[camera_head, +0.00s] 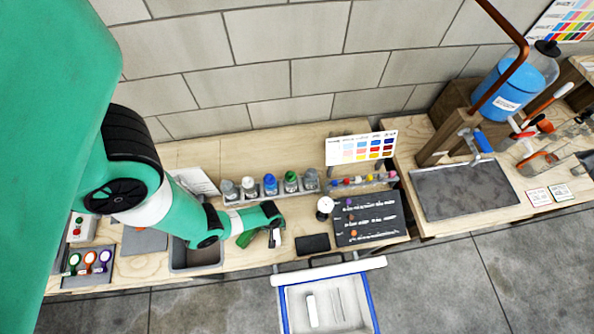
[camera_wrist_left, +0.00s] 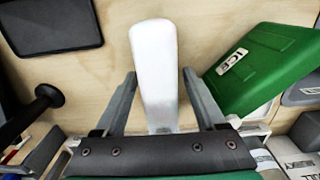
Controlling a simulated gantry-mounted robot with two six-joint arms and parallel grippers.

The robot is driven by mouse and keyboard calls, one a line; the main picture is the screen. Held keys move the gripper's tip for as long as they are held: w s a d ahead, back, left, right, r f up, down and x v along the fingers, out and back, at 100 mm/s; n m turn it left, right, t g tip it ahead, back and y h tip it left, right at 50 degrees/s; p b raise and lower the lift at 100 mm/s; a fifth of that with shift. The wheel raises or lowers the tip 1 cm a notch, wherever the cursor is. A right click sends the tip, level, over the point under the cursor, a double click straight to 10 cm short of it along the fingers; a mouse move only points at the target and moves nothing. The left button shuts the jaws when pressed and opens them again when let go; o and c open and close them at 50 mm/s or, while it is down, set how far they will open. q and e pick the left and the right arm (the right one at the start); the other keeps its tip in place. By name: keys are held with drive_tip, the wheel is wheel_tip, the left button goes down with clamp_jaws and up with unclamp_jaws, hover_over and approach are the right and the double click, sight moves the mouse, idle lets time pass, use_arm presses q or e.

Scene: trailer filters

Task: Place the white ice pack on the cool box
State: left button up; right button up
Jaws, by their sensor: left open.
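The white ice pack (camera_wrist_left: 155,65) is a slim white block in the left wrist view. It lies between the two spread fingers of my left gripper (camera_wrist_left: 159,78), with gaps showing on both sides. In the head view my left gripper (camera_head: 273,226) is over the front part of the bench, and the white ice pack (camera_head: 275,239) shows just beyond its fingers. A green block marked ICE (camera_wrist_left: 262,68) lies right beside it. An open blue-and-white box (camera_head: 371,300), apparently the cool box, stands in front of the bench. My right gripper is not in view.
A black flat pad (camera_head: 312,243) and a dark board (camera_head: 366,218) lie to the right. A grey bin (camera_head: 196,258) is to the left. Several bottles (camera_head: 270,185) stand in a row behind. The open box holds pale narrow items (camera_head: 312,309).

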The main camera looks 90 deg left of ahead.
use_arm(q)
drive_tip(key=shift+f, duration=0.25)
clamp_jaws()
idle(0.3)
